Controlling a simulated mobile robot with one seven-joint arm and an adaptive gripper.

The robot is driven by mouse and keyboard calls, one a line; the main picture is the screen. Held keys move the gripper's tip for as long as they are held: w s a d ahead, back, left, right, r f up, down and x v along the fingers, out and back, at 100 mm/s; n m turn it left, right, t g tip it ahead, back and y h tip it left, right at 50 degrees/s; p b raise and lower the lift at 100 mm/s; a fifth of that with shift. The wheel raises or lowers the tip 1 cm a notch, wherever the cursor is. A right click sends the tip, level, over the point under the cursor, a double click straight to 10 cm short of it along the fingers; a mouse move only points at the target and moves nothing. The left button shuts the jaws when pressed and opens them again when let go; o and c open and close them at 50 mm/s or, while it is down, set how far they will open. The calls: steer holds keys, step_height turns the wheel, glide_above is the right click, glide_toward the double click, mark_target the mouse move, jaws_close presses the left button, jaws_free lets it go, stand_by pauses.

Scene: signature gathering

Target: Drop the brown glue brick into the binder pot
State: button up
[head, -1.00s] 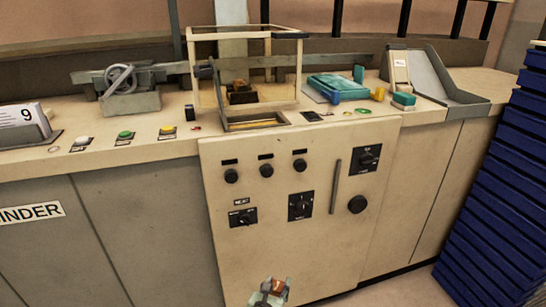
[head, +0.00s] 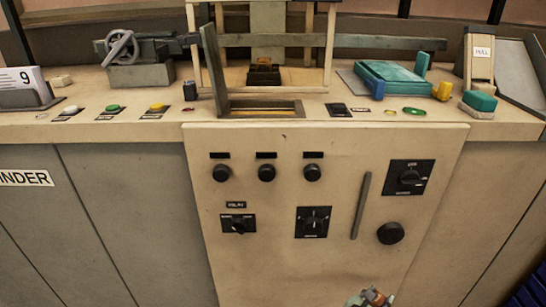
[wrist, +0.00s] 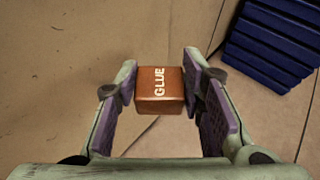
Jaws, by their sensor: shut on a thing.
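The brown glue brick (wrist: 158,90), marked GLUE in white, sits between the fingers of my gripper (wrist: 160,88), which is shut on it. In the head view my gripper (head: 370,298) shows only at the bottom edge, low in front of the cabinet, with a bit of brown at its tip. A small dark vessel with a brownish top (head: 263,76) stands on the counter inside an open frame; it may be the binder pot, but I cannot read a label on it. My gripper is well below and in front of it.
The pale frame (head: 332,50) and a raised grey panel (head: 214,70) surround the dark vessel. Knobs and a vertical handle (head: 361,205) are on the cabinet front. A teal block (head: 395,75) lies to the right. Stacked blue crates (wrist: 270,45) are at the right.

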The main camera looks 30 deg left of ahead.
steer(key=shift+r, duration=0.35)
